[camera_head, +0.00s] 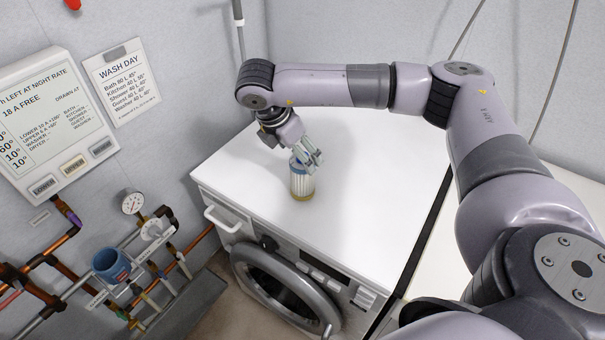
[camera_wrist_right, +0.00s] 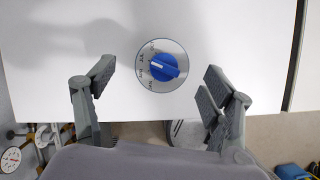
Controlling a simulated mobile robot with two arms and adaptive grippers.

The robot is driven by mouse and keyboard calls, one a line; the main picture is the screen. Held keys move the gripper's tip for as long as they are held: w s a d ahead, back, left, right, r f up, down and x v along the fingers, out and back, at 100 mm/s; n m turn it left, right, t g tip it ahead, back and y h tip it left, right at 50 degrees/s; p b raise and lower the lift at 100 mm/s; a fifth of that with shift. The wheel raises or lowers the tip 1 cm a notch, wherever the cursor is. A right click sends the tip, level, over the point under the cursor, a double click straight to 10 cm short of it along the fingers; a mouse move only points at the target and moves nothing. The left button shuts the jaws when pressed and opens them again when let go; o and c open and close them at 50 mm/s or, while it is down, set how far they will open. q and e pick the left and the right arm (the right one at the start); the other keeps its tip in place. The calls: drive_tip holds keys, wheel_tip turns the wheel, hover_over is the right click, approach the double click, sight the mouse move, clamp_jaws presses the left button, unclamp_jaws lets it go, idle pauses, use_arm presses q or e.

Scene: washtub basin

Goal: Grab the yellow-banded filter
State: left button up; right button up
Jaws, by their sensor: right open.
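The yellow-banded filter (camera_head: 302,184) stands upright on the white top of the washing machine in the head view. It has a pale ribbed body, a yellowish band at its base and a blue top. In the right wrist view I look down on its round cap with a blue knob (camera_wrist_right: 163,66). My right gripper (camera_head: 308,158) is at the filter's top and partly hides it in the head view. Its fingers are spread and empty in the wrist view, with the cap showing between and beyond the fingertips. My left gripper is not in view.
The white machine top (camera_head: 385,180) is otherwise clear. A round door (camera_head: 285,290) is on the machine's front. Copper pipes, a gauge (camera_head: 133,202) and a blue fitting (camera_head: 110,264) stand at the left, below a wall panel (camera_head: 45,120).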

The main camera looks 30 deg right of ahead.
sight(302, 177)
drive_tip(key=p+x, duration=0.2)
drive_tip(key=x, duration=0.1)
drive_tip(key=shift+s+d+f, duration=0.15)
drive_tip(key=shift+f, duration=0.15)
drive_tip(key=shift+d+f, duration=0.2)
drive_tip(key=shift+f, duration=0.4)
drive_tip(key=shift+c, duration=0.3)
drive_tip(key=c, duration=1.5)
